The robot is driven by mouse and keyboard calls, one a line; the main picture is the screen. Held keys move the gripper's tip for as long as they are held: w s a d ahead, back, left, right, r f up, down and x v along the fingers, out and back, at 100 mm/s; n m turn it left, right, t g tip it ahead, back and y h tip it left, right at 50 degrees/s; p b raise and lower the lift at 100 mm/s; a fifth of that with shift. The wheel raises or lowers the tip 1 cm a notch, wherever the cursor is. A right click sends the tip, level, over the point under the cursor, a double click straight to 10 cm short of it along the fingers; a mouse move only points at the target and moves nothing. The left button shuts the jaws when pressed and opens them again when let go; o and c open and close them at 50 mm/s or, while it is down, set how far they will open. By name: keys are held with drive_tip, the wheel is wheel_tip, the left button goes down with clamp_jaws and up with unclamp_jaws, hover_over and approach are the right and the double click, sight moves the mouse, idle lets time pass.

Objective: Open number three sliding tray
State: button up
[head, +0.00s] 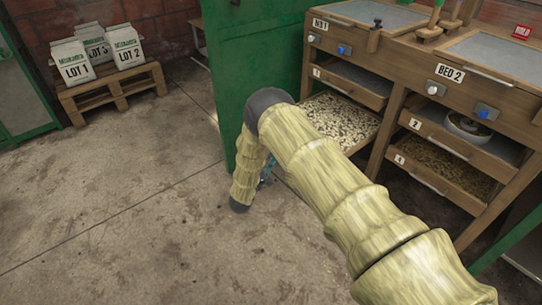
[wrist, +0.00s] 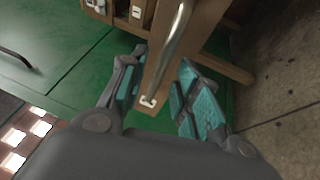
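The lower left tray (head: 343,119) below tray 1 holds pale mottled beans. Its front and number are hidden behind my arm in the head view, so I cannot read a three; its place beside trays 1, 2 and 4 fits. In the wrist view a metal bar handle (wrist: 174,42) runs along a wooden front (wrist: 205,22). My gripper (wrist: 163,60) is open, with the handle between its two teal-padded fingers. I see no clear contact. In the head view only a bit of teal shows behind my arm.
Tray 1 (head: 352,84) is above, tray 2 (head: 462,141) and tray 4 (head: 440,170) to the right, in the wooden cabinet. A green panel (head: 232,60) stands left of it. A pallet (head: 113,88) with bags is at the back left. Open concrete floor lies at left.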

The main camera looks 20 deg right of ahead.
drive_tip(key=v, duration=1)
drive_tip(key=shift+s+a, duration=0.2)
drive_tip(key=shift+s, duration=0.05)
drive_tip(key=shift+f, duration=0.1)
